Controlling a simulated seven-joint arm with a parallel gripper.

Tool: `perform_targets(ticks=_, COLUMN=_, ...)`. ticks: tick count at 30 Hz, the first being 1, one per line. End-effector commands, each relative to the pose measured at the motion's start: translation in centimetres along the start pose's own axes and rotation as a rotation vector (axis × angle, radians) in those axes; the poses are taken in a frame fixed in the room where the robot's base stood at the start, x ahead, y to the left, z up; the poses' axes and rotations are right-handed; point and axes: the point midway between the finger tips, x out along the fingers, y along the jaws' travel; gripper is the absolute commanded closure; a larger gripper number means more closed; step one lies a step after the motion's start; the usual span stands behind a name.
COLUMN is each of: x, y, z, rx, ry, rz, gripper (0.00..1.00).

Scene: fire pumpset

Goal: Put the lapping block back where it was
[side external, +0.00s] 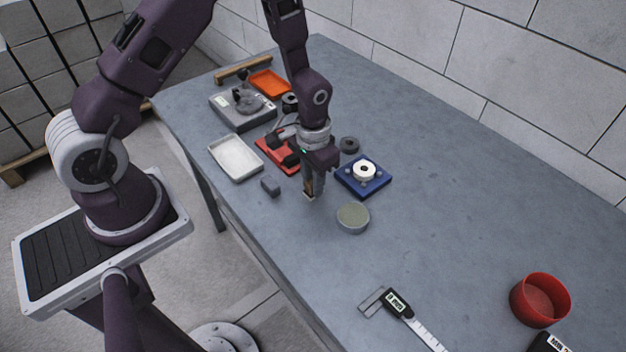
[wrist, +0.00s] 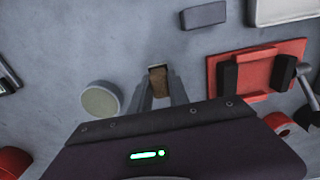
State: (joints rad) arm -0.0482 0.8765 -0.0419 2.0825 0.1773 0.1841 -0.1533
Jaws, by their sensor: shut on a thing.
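My gripper (side external: 310,196) points down just above the table, between the small grey block and the round disc. It is shut on a small brown piece with a pale lower end (wrist: 158,80), seen between the fingers in the wrist view (wrist: 157,88). The fingers hide much of it, and I cannot tell if it is the lapping block. A round disc with a grey-green top (side external: 352,217) lies apart, to the right of the gripper; it is left of the fingers in the wrist view (wrist: 101,100). The grey rectangular block (side external: 270,187) lies on the table to the left.
A red fixture with black jaws (wrist: 240,73) and a white tray (side external: 236,159) lie left. A blue plate with a white ring (side external: 364,175) is close behind the disc. A caliper (side external: 398,305) and red cup (side external: 540,299) are at right. The table's middle right is clear.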

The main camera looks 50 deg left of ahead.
Motion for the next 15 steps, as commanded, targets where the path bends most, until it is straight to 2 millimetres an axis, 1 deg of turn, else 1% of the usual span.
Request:
perform_targets(ticks=1, x=0.13, y=0.00, z=0.01, rx=0.000, ry=-0.001, rz=0.000, gripper=0.76)
perform_targets(ticks=4, x=0.09, y=0.00, z=0.00, rx=0.000, ry=0.000, rz=0.000, gripper=0.57)
perform_targets(ticks=12, x=0.06, y=0.00, z=0.01, rx=0.000, ry=-0.001, rz=0.000, gripper=0.57)
perform_targets(ticks=15, x=-0.43, y=0.00, z=-0.04, rx=0.000, ry=0.001, rz=0.000, gripper=0.57)
